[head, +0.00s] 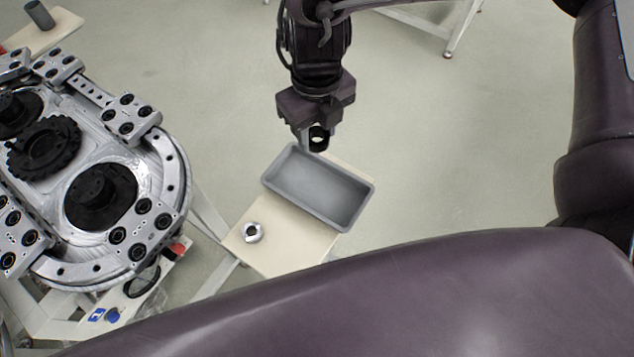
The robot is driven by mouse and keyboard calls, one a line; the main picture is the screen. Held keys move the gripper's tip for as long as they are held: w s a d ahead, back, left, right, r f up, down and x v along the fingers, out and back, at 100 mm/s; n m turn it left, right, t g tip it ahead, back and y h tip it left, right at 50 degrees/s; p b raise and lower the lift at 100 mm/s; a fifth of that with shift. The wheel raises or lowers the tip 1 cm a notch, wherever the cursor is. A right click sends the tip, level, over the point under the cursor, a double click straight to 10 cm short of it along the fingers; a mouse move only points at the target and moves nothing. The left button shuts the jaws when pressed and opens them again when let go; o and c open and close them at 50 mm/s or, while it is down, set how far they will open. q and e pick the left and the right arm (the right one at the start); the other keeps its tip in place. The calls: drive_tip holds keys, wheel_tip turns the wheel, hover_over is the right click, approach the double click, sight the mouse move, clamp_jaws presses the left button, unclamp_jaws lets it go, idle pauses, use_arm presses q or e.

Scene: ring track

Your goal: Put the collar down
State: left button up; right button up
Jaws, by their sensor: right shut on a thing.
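My right gripper (313,147) hangs from the top middle of the head view, pointing down. It is shut on a small dark ring, the collar (319,133), whose round opening shows at the fingertips. In the picture the collar appears just above the upper rim of a grey tray (268,183); its exact height cannot be told. The tray looks empty and sits on a small cream table (287,247). My left gripper is not in view.
A large round metal fixture (168,190) with dark gears fills the left side. A grey cylinder (40,15) stands on another cream surface at top left. Open floor lies right of the tray.

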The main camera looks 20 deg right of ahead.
hover_over(317, 188)
wheel_tip(317, 188, down, 15)
drive_tip(key=shift+r+b, duration=0.2)
drive_tip(key=shift+b, duration=0.25)
wheel_tip(317, 188, down, 3)
drive_tip(key=shift+s+r+b, duration=0.1)
drive_tip(key=shift+b, duration=0.2)
drive_tip(key=shift+f, duration=0.5)
drive_tip(key=shift+f, duration=0.2)
drive_tip(key=o, duration=1.2)
drive_tip(key=shift+c, duration=0.2)
drive_tip(key=shift+r, duration=0.1)
